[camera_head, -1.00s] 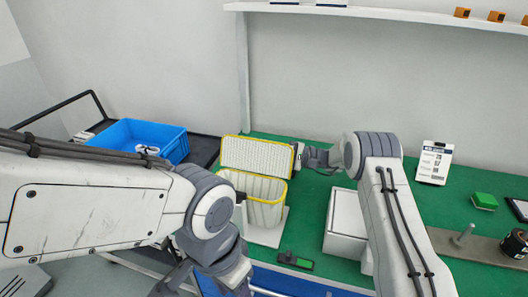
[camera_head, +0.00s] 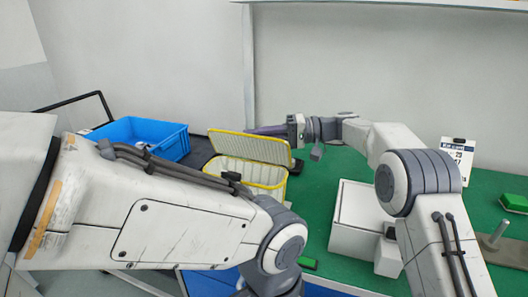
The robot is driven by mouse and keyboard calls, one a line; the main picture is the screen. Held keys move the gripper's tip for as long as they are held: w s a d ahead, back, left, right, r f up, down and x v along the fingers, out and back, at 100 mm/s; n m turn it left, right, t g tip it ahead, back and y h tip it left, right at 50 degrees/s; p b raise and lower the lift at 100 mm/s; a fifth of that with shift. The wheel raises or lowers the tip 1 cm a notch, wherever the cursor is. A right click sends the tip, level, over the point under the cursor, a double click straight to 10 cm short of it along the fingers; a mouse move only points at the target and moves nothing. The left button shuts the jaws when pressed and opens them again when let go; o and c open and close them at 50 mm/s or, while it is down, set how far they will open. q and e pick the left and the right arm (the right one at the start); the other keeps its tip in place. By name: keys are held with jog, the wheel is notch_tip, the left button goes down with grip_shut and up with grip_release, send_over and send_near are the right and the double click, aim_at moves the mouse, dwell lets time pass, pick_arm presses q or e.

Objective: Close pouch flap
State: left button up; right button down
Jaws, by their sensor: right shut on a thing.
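The pouch (camera_head: 265,175) is a pale, ribbed container with a yellow rim, standing on the green table. Its flap (camera_head: 245,146) has a yellow edge and is raised and tilted at the back of the opening, so the pouch is open. My right gripper (camera_head: 268,130) reaches in from the right to the top edge of the flap. Its dark purple fingers lie along that edge and are shut on it, partly hidden behind the flap. My left arm crosses in front and hides the lower front of the pouch. My left gripper is out of view below.
A blue bin (camera_head: 150,135) stands at the left. A white box (camera_head: 358,215) stands right of the pouch, close to my right arm. A labelled card (camera_head: 456,160) and a green block (camera_head: 513,203) are at the right.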

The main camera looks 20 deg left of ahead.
aim_at(288, 151)
jog(key=s+f+n+t+b, duration=0.1)
jog(key=s+n+b, duration=0.1)
jog(key=b, duration=0.4)
jog(key=s+f+n+t+h+b, duration=0.1)
jog(key=s+n+b, duration=0.1)
jog(key=b, duration=0.4)
jog(key=s+f+n+t+h+b, duration=0.1)
jog(key=s+n+t+b, duration=0.1)
jog(key=n+b, duration=0.2)
jog(key=shift+a+b, duration=0.2)
jog(key=shift+b, duration=1.1)
jog(key=shift+s+f+n+t+h+b, duration=0.15)
jog(key=shift+n+t+b, duration=0.15)
jog(key=shift+n+b, duration=0.25)
jog(key=shift+s+f+n+t+h+b, duration=0.15)
jog(key=shift+n+t+b, duration=0.2)
jog(key=shift+b, duration=0.3)
jog(key=shift+w+r, duration=0.1)
jog(key=c, duration=0.9)
grip_release()
jog(key=shift+c, duration=0.2)
jog(key=shift+r, duration=0.1)
jog(key=p+v, duration=0.2)
jog(key=v, duration=0.8)
jog(key=shift+d, duration=0.2)
